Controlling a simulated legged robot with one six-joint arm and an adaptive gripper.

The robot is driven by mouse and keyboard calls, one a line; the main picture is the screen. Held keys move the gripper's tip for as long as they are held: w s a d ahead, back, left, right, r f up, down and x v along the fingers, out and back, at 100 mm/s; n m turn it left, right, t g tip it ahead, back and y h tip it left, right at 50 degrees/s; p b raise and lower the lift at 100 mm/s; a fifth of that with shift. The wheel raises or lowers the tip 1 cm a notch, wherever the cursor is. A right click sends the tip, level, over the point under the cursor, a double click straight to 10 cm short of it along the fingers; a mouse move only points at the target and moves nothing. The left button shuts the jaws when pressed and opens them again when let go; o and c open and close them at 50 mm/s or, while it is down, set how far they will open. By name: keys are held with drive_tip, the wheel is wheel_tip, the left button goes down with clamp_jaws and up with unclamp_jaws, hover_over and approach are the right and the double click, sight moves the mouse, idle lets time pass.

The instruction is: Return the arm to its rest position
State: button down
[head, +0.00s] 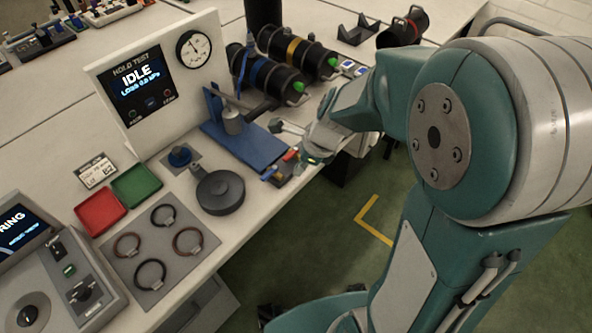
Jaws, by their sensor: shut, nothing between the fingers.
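My arm reaches from the right side of the head view toward the bench. My gripper (308,156) is at its end, by the bench's front edge, right of the blue press stand (243,146). It is small and partly masked by its own links. It looks shut and I see nothing held in it. A sealed black cylinder with a blue band (262,76) lies on the bench beyond the gripper. A second black cylinder with a yellow band (300,52) lies behind it.
A hold-test panel (150,82) reading IDLE stands behind the press. Red (100,212) and green (137,186) trays, a round black part (220,191) and a mat with several rings (176,268) lie on the bench. Open floor (345,260) lies below the arm.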

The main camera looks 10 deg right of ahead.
idle(0.5)
drive_tip(key=s+d+r+n+t+h, duration=0.2)
drive_tip(key=s+r+n, duration=0.5)
drive_tip(key=n, duration=0.4)
drive_tip(key=s+d+r+n+t+h, duration=0.2)
drive_tip(key=s+r+n, duration=0.6)
drive_tip(key=n, duration=0.3)
drive_tip(key=shift+d+n, duration=0.25)
drive_tip(key=shift+n, duration=0.05)
